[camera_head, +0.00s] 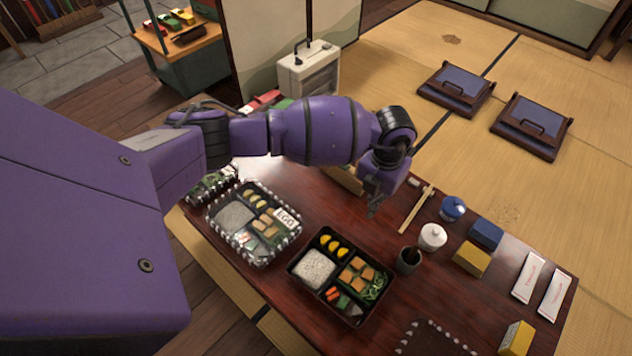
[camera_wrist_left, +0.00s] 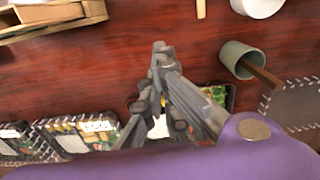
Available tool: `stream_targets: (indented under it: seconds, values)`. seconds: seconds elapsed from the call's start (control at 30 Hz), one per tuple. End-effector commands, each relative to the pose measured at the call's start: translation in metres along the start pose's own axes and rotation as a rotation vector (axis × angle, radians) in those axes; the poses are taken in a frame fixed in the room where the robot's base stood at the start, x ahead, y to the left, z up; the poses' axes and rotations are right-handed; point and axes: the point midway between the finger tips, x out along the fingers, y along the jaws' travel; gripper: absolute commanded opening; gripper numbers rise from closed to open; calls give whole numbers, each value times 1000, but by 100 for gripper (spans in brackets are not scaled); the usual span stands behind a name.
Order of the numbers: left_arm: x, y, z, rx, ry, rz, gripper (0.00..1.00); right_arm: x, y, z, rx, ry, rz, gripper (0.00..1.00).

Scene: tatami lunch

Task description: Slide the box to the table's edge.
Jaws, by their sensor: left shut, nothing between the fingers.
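A black bento box (camera_head: 319,294) sits open on the dark wooden table (camera_head: 285,325), with rice, yellow slices, brown cubes and greens in it. A second bento (camera_head: 254,222) in clear packaging with a label lies to its left. I cannot tell which one the task means. My left gripper (camera_head: 372,208) is shut and empty, above the table behind the black box, apart from it. In the left wrist view, the shut fingers (camera_wrist_left: 160,52) point over bare table. The black box (camera_wrist_left: 229,95) is partly hidden behind the gripper there.
A white lidded jar (camera_head: 433,236), blue jar (camera_head: 453,207), yellow block (camera_head: 471,258) and blue block (camera_head: 486,234) stand farther right. A wooden tray (camera_wrist_left: 55,12) is near the gripper.

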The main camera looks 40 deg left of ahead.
Motion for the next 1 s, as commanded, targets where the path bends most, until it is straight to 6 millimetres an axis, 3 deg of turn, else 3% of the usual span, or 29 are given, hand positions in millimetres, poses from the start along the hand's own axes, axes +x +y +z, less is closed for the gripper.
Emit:
stream_targets:
  seconds: [0.17, 0.57, 0.7, 1.0]
  values:
    - [20, 4, 2, -5, 0, 16, 0, 7, 2, 10, -3, -16, 2, 40]
    - [106, 4, 1, -3, 3, 13, 0, 38, 0, 36, -4, -48, -1, 40]
    - [98, 4, -22, 0, -2, 12, 0, 36, 0, 32, -6, -42, -3, 40]
    - [98, 4, -39, -4, 0, 12, 0, 36, 0, 32, -7, -42, -5, 40]
